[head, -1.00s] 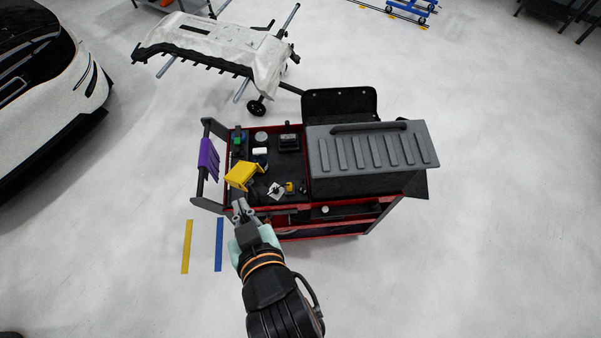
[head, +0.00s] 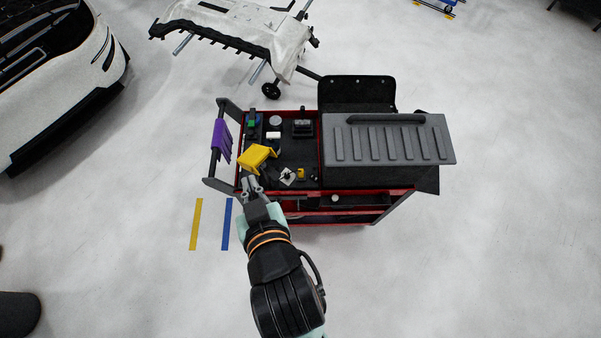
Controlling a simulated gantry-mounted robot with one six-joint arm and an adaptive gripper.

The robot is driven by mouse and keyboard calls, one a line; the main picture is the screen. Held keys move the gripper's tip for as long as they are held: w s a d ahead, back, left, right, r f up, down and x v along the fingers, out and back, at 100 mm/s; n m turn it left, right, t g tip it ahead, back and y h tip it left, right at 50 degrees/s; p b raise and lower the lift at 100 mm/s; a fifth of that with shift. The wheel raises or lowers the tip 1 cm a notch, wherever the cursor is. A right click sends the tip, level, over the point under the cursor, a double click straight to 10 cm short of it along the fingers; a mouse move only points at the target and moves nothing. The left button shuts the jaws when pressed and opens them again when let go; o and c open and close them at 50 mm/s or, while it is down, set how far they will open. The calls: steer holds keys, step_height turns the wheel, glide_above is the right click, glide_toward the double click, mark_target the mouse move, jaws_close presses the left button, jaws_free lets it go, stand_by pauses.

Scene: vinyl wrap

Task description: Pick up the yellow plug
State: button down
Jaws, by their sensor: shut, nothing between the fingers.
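A larger, folded-looking yellow piece (head: 258,156) lies at the left of the cart's black top tray. I cannot tell for sure which yellow thing is the plug. My gripper (head: 252,184) is shut and empty. In the picture its fingertips are just below the larger yellow piece, at the cart's front left corner. I cannot tell whether they touch it.
The red tool cart (head: 377,190) carries a grey ridged case (head: 390,140) on its right. Small tools lie at the back of the tray. A purple cloth (head: 221,140) hangs on the left handle. A covered panel on a stand (head: 240,30) is behind.

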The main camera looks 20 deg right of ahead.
steer(key=c, duration=1.9)
jaws_free()
steer(key=o, duration=1.1)
steer(key=shift+c, duration=0.2)
